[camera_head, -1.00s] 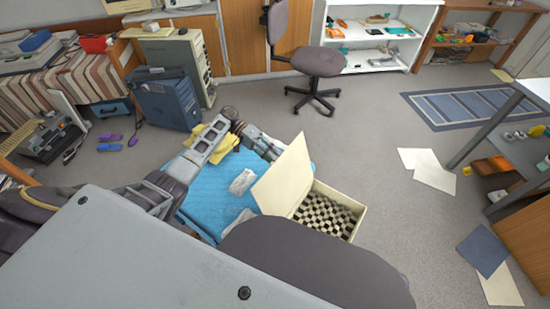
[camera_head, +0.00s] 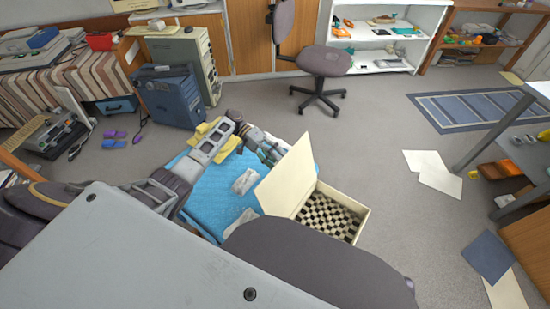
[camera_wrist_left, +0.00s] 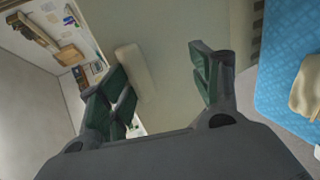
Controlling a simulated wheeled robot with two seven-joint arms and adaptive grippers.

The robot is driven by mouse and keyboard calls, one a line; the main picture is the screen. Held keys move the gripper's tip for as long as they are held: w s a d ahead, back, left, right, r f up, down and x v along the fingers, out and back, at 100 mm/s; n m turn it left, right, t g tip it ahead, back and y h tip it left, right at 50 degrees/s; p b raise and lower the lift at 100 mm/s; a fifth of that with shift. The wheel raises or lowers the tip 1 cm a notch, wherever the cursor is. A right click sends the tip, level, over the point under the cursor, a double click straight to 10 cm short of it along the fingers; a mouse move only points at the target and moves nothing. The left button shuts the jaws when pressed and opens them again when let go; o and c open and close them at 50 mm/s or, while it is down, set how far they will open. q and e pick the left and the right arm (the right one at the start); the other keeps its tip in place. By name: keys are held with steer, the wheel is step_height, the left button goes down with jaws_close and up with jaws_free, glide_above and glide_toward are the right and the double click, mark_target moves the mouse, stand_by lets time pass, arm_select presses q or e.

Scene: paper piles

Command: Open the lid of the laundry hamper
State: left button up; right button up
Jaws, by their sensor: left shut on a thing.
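The laundry hamper (camera_head: 355,232) is a cream box with a black-and-cream checkered inside, standing on the floor in the middle of the head view. Its cream lid (camera_head: 290,175) is swung up and stands steeply at the box's left side, so the inside shows. My left gripper (camera_head: 272,154) is at the lid's outer left face, shut on the lid. In the left wrist view, the gripper's dark green fingers (camera_wrist_left: 160,85) are spread in front of the beige lid panel, with a pale bar (camera_wrist_left: 134,72) on it beside the left finger. The exact contact is unclear. My right gripper is not in view.
A blue mat (camera_head: 215,195) with crumpled white cloths (camera_head: 244,181) lies left of the hamper, under my left arm. A dark chair seat (camera_head: 300,265) hides the hamper's near side. Another office chair (camera_head: 325,62) stands behind.

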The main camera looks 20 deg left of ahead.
arm_select(q)
steer(key=shift+s+a+f, duration=0.15)
steer(key=shift+s+f, duration=0.05)
steer(key=shift+f, duration=0.2)
steer(key=shift+c, duration=0.4)
steer(key=v, duration=1.2)
steer(key=shift+w+r, duration=0.2)
steer(key=shift+r, duration=0.3)
